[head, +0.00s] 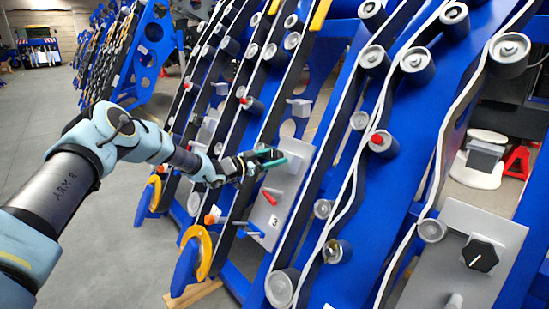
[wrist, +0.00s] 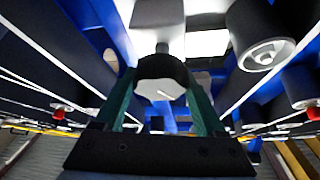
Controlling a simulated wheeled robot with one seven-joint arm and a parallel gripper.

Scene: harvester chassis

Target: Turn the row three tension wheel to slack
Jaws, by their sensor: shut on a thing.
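My gripper (head: 272,157) reaches in from the left at the panel's upper part.
Blue slanted frames with white belts and grey rollers (head: 415,65) stand close on both sides. A similar panel with a black knob (head: 480,255) is at the lower right. The floor (head: 110,240) at left is clear.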

